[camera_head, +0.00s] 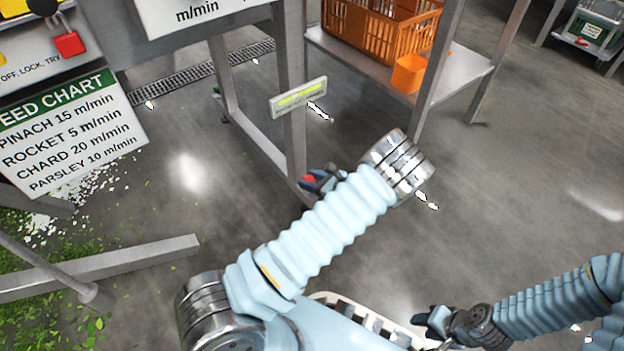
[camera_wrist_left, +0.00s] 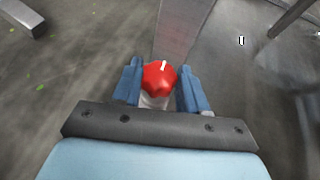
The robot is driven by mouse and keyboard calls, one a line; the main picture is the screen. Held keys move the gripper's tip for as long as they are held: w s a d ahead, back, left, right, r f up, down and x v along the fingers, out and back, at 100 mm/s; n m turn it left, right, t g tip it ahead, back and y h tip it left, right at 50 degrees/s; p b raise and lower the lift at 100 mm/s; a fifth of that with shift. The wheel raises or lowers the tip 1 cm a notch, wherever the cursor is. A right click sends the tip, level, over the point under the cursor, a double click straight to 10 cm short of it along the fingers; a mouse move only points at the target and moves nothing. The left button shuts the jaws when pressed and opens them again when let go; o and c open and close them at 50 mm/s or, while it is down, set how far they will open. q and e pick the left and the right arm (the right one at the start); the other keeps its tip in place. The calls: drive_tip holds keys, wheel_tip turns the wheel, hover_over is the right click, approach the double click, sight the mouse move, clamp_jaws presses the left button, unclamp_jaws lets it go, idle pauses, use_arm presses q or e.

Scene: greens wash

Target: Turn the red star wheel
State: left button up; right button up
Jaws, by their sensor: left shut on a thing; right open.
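The red star wheel (camera_wrist_left: 158,77) sits between the two blue fingers of my left gripper (camera_wrist_left: 155,88) in the left wrist view. It has a white mark on its top, and a pale stem shows below it. My left gripper (camera_head: 320,180) is shut on the wheel. In the head view only a small part of the red star wheel (camera_head: 308,179) shows, low by a grey frame leg; my arm and gripper hide much around it. My right gripper (camera_head: 430,322) is open and empty at the lower right, away from the wheel.
A grey metal frame leg (camera_head: 292,110) with a small green-marked label plate (camera_head: 299,97) stands behind the wheel. An orange crate (camera_head: 380,35) and orange tub (camera_head: 408,73) sit on a shelf. A feed chart (camera_head: 70,130) hangs left. Scattered leaves cover the floor at left.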

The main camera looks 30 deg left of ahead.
use_arm(q)
drive_tip(key=m+t, duration=0.1)
drive_tip(key=m+t+h+p, duration=0.1)
drive_tip(key=m+t, duration=0.1)
drive_tip(key=t, duration=0.1)
drive_tip(key=shift+s+m+p, duration=0.3)
drive_tip(key=shift+s+a+r+m+t+h+p, duration=0.1)
drive_tip(key=shift+m+t+h+p, duration=0.25)
drive_tip(key=shift+m+t, duration=0.1)
drive_tip(key=shift+s+a+m+t+h+p, duration=0.1)
drive_tip(key=shift+m+t+h+p, duration=0.1)
drive_tip(key=shift+m+t+h, duration=0.2)
drive_tip(key=shift+a+m+t+h+p, duration=0.1)
drive_tip(key=shift+m+t+h+p, duration=0.65)
drive_tip(key=shift+m+t+p, duration=0.45)
drive_tip(key=shift+m+t+h+p, duration=0.75)
drive_tip(key=shift+m+h+p, duration=0.25)
drive_tip(key=shift+m+h, duration=0.25)
drive_tip(key=o, duration=1.1)
drive_tip(key=shift+c, duration=0.2)
drive_tip(key=shift+a, duration=0.1)
